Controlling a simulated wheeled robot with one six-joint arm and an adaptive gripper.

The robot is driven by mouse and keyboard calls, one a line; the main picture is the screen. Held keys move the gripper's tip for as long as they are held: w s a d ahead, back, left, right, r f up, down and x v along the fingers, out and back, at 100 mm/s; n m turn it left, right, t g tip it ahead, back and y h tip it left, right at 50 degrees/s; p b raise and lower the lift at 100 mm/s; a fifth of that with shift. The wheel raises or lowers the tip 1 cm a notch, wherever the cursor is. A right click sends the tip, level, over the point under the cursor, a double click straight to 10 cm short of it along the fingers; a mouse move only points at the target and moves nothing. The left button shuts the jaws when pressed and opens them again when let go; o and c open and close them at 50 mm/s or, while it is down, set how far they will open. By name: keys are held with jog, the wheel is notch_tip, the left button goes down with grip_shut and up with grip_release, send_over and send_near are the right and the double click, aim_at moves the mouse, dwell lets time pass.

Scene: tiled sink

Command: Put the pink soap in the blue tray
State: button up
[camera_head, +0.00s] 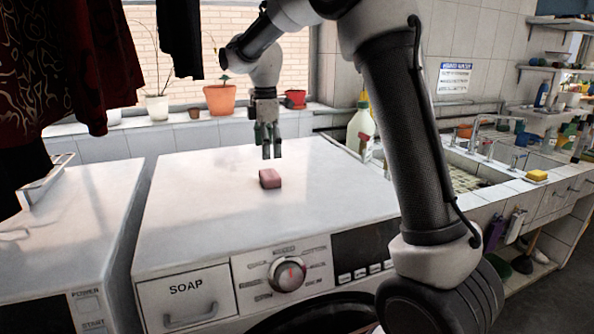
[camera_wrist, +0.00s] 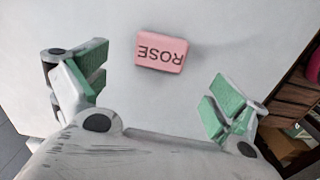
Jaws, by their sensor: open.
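The pink soap (camera_head: 270,178) lies on the white top of the washing machine, near its middle. In the wrist view the soap (camera_wrist: 161,52) shows the word ROSE and sits ahead of the space between my fingers. My gripper (camera_head: 272,152) points down above the machine top, just behind the soap in the head view. In the wrist view my gripper (camera_wrist: 158,92) is open with green pads wide apart and nothing between them. I cannot make out a blue tray in either view.
The washing machine top (camera_head: 200,200) is otherwise clear. Flower pots (camera_head: 220,99) line the window sill. A tiled sink (camera_head: 470,170) with a yellow sponge (camera_head: 537,176) beside it is to the right.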

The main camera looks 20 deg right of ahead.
aim_at(270, 173)
jog(key=shift+s+f+n, duration=0.1)
jog(key=shift+f+n, duration=0.15)
jog(key=shift+n, duration=0.15)
notch_tip(270, 173, down, 8)
jog(key=shift+d+r, duration=0.15)
jog(key=shift+r, duration=0.1)
jog(key=shift+c, duration=0.2)
jog(key=c, duration=1.2)
